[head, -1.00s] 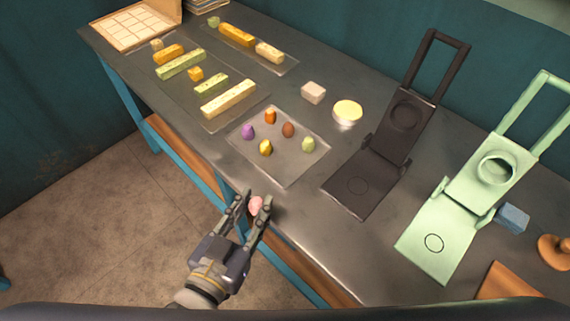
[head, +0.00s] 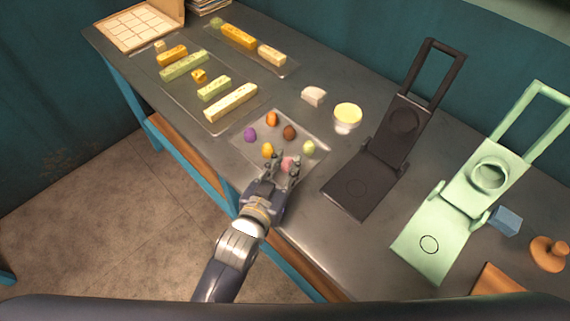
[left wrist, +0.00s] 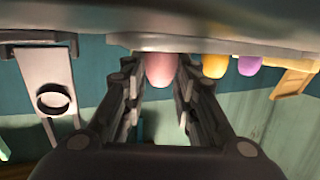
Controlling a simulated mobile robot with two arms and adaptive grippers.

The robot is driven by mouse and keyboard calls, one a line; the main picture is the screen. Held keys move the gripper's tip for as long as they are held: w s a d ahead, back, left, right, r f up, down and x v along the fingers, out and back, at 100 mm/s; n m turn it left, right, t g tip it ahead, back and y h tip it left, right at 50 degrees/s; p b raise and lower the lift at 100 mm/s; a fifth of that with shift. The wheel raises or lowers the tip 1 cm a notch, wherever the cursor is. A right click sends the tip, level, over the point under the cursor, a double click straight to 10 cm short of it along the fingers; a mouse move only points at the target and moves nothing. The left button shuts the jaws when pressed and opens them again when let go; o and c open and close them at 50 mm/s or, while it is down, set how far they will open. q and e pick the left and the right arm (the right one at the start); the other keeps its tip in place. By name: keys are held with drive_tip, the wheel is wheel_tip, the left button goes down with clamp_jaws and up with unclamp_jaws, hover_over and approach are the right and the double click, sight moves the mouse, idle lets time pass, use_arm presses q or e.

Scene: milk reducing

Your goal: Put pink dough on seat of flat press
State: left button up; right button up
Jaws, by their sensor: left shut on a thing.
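My left gripper (head: 285,172) is shut on the pink dough (head: 288,163), over the near right part of the small clear tray. The dough also shows between the fingers in the left wrist view (left wrist: 160,70). I cannot tell whether it touches the tray. Which one is the flat press is not clear. My right gripper is out of view.
The small tray (head: 250,150) holds several coloured dough lumps. A cream lump (head: 314,96) and a round pale yellow-topped container (head: 347,117) lie behind. A blue block (head: 506,220) and a wooden stamp (head: 548,254) stand right of the green press. Bare table lies between tray and black press.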

use_arm(q)
drive_tip(key=shift+f, duration=0.2)
drive_tip(key=shift+f, duration=0.2)
drive_tip(key=o, duration=0.9)
drive_tip(key=shift+c, duration=0.2)
